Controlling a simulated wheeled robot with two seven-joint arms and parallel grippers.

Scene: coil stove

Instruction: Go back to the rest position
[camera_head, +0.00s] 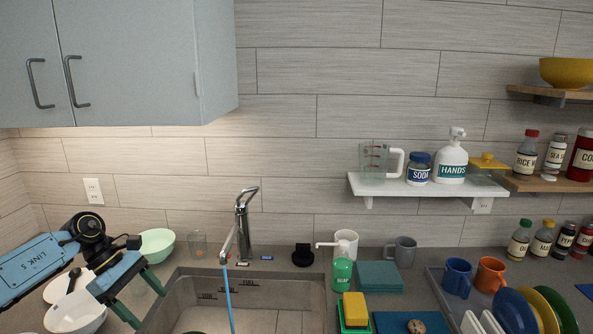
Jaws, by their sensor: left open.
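My left arm (32,272), blue and black with lettering on its link, reaches in from the left edge. My left gripper (152,308) is open, with two green fingers pointing down and to the right. No object shows between the fingers. My right gripper is not in view.
The sink (290,290) has a tall faucet (241,225) behind it. A soap bottle (342,270), sponge (355,308) and dish rack with plates (515,312) stand to the right. A wall cabinet (140,60) hangs above left; a shelf (395,188) holds jars.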

